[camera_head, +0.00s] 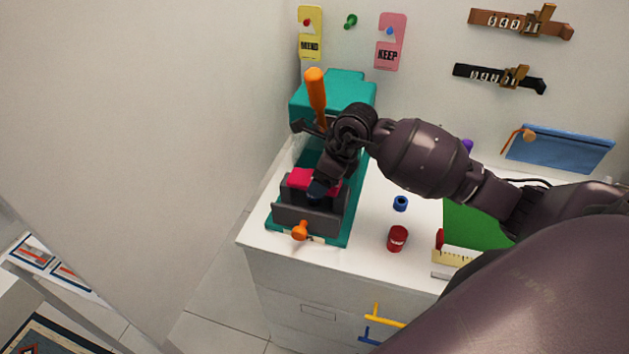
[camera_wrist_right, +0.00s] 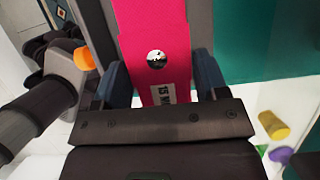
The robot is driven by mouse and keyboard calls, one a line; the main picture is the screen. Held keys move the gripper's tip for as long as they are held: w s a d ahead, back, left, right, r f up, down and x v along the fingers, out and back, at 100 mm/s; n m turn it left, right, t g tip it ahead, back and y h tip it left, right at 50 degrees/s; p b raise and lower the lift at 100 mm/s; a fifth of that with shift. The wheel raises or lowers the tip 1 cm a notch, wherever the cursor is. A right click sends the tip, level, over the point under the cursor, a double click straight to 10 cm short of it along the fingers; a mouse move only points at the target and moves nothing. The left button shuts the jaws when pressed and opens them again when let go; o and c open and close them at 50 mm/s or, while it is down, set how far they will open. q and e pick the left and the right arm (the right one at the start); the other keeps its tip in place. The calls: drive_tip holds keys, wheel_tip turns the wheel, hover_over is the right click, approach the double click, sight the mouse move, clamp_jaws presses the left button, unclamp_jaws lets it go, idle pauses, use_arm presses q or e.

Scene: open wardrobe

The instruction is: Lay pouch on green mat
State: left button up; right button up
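A flat blue pouch (camera_head: 560,148) with an orange pull leans at the back right, against the wall. The green mat (camera_head: 470,225) lies on the right of the white top, partly hidden behind my right arm. My right gripper (camera_head: 318,190) is far from both, down at a teal and grey press on the left. In the right wrist view its dark blue fingers (camera_wrist_right: 160,82) stand apart on either side of a pink tag (camera_wrist_right: 155,40). I cannot tell whether they touch it. My left gripper is in neither view.
The press (camera_head: 312,215) has an upright orange handle (camera_head: 316,95). A dark red pot (camera_head: 397,239) and a small blue piece (camera_head: 400,203) stand between press and mat. A ruler-like strip (camera_head: 455,256) lies at the mat's front. Tags and straps hang on the wall.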

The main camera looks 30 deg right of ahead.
drive_tip(key=c, duration=0.6)
drive_tip(key=shift+r, duration=0.9)
wheel_tip(320, 180, up, 2)
drive_tip(key=shift+s+a+f+b, duration=0.1)
drive_tip(key=shift+s+a+b, duration=0.15)
drive_tip(key=shift+s, duration=2.75)
drive_tip(key=shift+s+a+r+b, duration=0.1)
drive_tip(key=shift+s+a+b, duration=0.1)
drive_tip(key=shift+s, duration=2.8)
drive_tip(key=shift+s+a+f+b, duration=0.1)
drive_tip(key=shift+s+a+b, duration=0.15)
drive_tip(key=shift+s, duration=2.75)
